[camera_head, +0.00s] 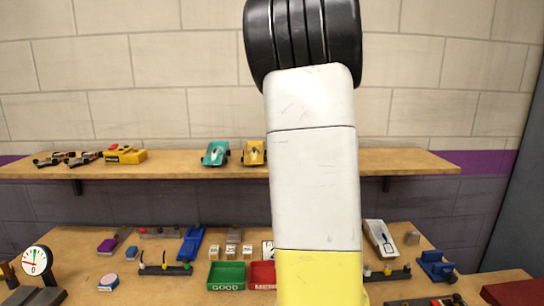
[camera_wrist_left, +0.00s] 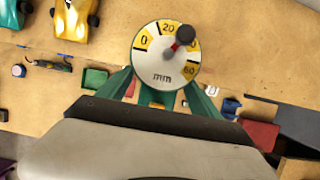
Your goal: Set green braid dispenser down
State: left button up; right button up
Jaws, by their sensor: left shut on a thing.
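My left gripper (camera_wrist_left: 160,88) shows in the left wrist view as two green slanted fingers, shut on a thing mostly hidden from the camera. The grip is above the wooden bench (camera_wrist_left: 50,140). In the head view a raised arm of mine hides the middle, and neither gripper shows there.
Green (camera_head: 227,275) and red (camera_head: 262,274) bins stand mid-bench. A dial gauge (camera_head: 36,262) is at the left, a blue fixture (camera_head: 436,266) at the right. Teal (camera_head: 215,153) and yellow (camera_head: 253,153) cars sit on the wall shelf (camera_head: 180,165). Small bare bench patches lie between the things.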

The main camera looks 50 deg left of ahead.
pick_arm(q)
jog(key=shift+w+a, duration=0.15)
jog(key=w+a, duration=0.1)
jog(key=w, duration=0.4)
jog(key=w+a+f, duration=0.1)
jog(key=w+a, duration=0.1)
jog(key=w, duration=0.3)
jog(key=w+a, duration=0.2)
jog(key=w, duration=0.3)
jog(key=shift+f, duration=0.2)
jog(key=shift+a+f, duration=0.1)
jog(key=shift+f, duration=1.65)
jog(key=shift+w, duration=0.1)
jog(key=o, duration=1.6)
jog(key=shift+f, duration=0.1)
